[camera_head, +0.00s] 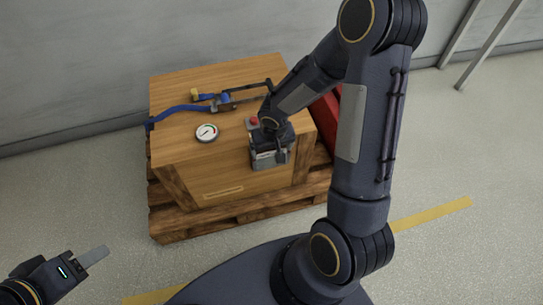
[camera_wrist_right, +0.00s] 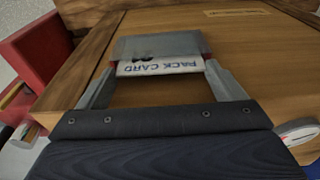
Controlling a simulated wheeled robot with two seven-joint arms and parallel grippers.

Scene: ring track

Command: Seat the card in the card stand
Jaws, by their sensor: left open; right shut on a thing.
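The white card (camera_wrist_right: 160,66), printed "PACK CARD", shows upside down in the right wrist view. My right gripper (camera_wrist_right: 161,72) is shut on it, one grey finger at each end. A grey block (camera_wrist_right: 158,44), which looks like the card stand, lies right against the card and hides its far part. I cannot tell how deep the card sits in it. In the head view, the grey block (camera_head: 270,160) is at the front right edge of the wooden crate top, under my right gripper (camera_head: 273,147). My left gripper (camera_head: 92,257) is open and empty, low at the left.
The wooden crate (camera_head: 180,160) stands on a pallet (camera_head: 185,222). On its top are a round gauge (camera_head: 207,132), a blue strap (camera_head: 180,110) with a dark clamp-like tool, and a red button (camera_head: 253,120). A red case (camera_head: 326,112) is behind at the right. The floor at left is clear.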

